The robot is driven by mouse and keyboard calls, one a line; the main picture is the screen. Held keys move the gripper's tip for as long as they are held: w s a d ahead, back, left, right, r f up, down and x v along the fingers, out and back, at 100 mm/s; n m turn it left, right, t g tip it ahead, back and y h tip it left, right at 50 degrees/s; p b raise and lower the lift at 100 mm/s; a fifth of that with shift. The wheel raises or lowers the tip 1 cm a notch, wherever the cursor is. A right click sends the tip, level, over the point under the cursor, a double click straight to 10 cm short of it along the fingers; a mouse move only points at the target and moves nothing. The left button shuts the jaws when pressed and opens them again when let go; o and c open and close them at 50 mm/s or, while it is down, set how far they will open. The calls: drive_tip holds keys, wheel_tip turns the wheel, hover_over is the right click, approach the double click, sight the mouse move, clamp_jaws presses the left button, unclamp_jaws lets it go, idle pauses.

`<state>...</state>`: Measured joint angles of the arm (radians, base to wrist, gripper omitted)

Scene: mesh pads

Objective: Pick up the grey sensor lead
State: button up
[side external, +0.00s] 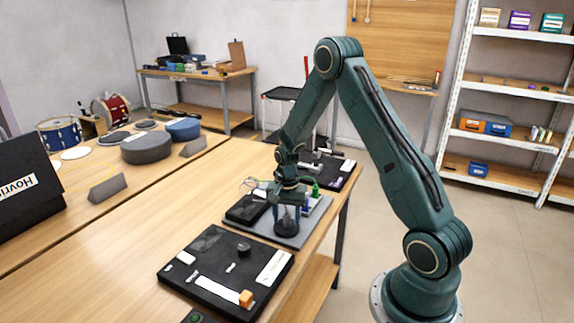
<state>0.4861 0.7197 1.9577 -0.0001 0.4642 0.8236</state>
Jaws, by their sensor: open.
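My gripper (287,217) points straight down over the grey board (308,225) near the table's right edge. Its jaws are open, low over a dark round piece on the board. A thin pale wire (250,183) loops up at the back left of the board, behind a black box (247,209). It may be the grey sensor lead, but it is too small to be sure. It lies left of and behind my gripper, apart from it. The gripper and wrist hide part of the board.
A black panel (205,245) with a knob and an orange block (246,298) lies in front of the board. Another dark panel (345,167) lies behind it. Green and blue parts (314,189) stand close right of my wrist.

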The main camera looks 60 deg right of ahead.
sight(287, 211)
idle(0.4)
clamp_jaws()
drive_tip(key=shift+r, duration=0.15)
wheel_tip(287, 211, up, 20)
idle(0.9)
idle(0.4)
